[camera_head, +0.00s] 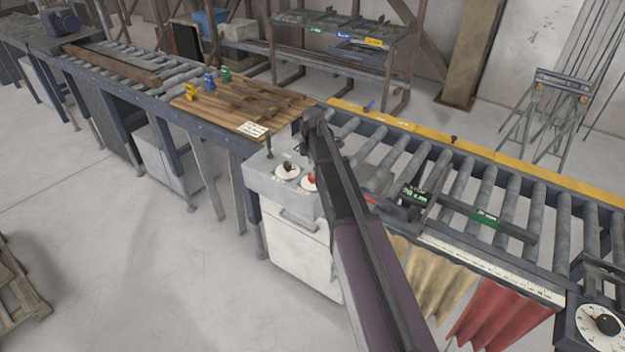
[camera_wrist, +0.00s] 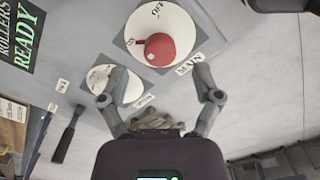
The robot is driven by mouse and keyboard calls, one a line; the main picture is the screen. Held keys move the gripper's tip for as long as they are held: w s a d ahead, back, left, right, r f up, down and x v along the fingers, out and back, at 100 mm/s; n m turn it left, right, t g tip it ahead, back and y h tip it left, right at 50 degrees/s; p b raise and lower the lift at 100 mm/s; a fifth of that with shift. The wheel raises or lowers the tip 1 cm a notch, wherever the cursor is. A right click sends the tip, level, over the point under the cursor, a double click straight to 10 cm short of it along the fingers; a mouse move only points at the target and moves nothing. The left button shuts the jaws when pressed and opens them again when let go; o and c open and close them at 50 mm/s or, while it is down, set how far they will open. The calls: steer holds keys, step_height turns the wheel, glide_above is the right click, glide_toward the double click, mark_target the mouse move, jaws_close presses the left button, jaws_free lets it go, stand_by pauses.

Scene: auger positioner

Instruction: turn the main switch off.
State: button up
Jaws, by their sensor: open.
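The main switch is a red knob (camera_wrist: 160,49) on a white dial (camera_wrist: 182,27) in the wrist view. "OFF" is printed at the dial's top and a "MAIN" label (camera_wrist: 190,64) sits below right. A small mark shows at the knob's left; I cannot read it surely. In the head view the red knob (camera_head: 311,180) is partly hidden behind my arm. My gripper (camera_wrist: 160,76) is open and empty, its fingers spread below the knob in the wrist view, with no visible contact. Its left finger overlaps the smaller dial.
A second white dial (camera_wrist: 100,75) sits beside the main one; its black knob (camera_head: 288,166) shows in the head view. A black lever (camera_wrist: 66,135) stands left. A sign reads "ROLLERS READY" (camera_wrist: 20,38). Roller conveyors flank the grey control box (camera_head: 262,180). Floor in front is clear.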

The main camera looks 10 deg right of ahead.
mark_target(312, 178)
steer(key=shift+f+b, duration=1.35)
steer(key=shift+f, duration=0.3)
jaws_close()
